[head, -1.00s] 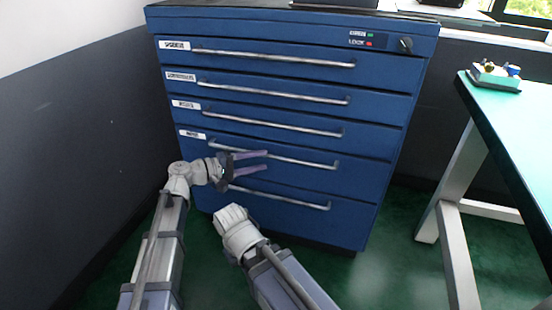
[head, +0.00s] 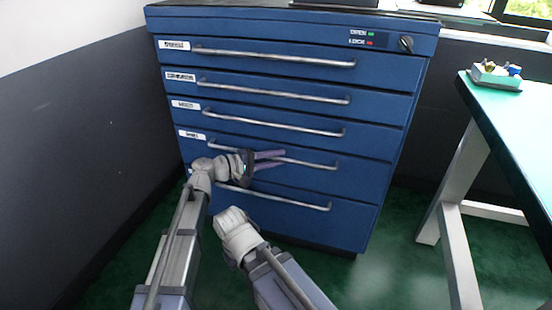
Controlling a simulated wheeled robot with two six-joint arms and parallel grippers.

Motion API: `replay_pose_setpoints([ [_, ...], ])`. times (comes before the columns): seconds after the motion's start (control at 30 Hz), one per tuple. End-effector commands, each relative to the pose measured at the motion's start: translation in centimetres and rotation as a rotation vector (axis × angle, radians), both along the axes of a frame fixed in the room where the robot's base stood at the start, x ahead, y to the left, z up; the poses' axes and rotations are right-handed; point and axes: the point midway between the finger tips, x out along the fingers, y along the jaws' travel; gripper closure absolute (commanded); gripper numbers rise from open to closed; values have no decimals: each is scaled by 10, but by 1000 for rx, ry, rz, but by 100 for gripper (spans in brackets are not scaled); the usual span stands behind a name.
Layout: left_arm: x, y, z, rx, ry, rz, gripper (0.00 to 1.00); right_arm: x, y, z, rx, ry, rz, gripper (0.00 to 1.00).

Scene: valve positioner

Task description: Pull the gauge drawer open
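The blue cabinet (head: 290,135) has several drawers, each with a long metal bar handle, and all look shut. The small white drawer labels are too blurred to read, so I cannot tell which drawer is the gauge drawer. My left gripper (head: 268,160) is at the fourth drawer's handle (head: 312,162), its purple fingers apart, one above the other, pointing right. I cannot tell whether the bar lies between the fingers or they touch it. My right arm's wrist (head: 236,232) is in front of the bottom drawer (head: 290,215); its gripper fingers do not show.
The cabinet's top front has a green OPEN light, a red LOCK light (head: 370,43) and a black knob (head: 405,43). A table (head: 515,130) with a small tray of parts (head: 495,76) stands right. A dark wall (head: 80,140) is close on the left. Green floor (head: 390,255) is clear between.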

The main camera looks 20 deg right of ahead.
Motion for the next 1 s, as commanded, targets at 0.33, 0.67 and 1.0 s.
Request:
replay_pose_setpoints([
  [0.33, 0, 0, 0, 0, 0, 0, 100, 0, 0, 0, 0, 0, 0, 100],
  [0.67, 0, 0, 0, 1, 0, 0, 100, 0, 0, 0, 0, 0, 0, 100],
  [1.0, 0, 0, 0, 1, 0, 0, 100, 0, 0, 0, 0, 0, 0, 100],
])
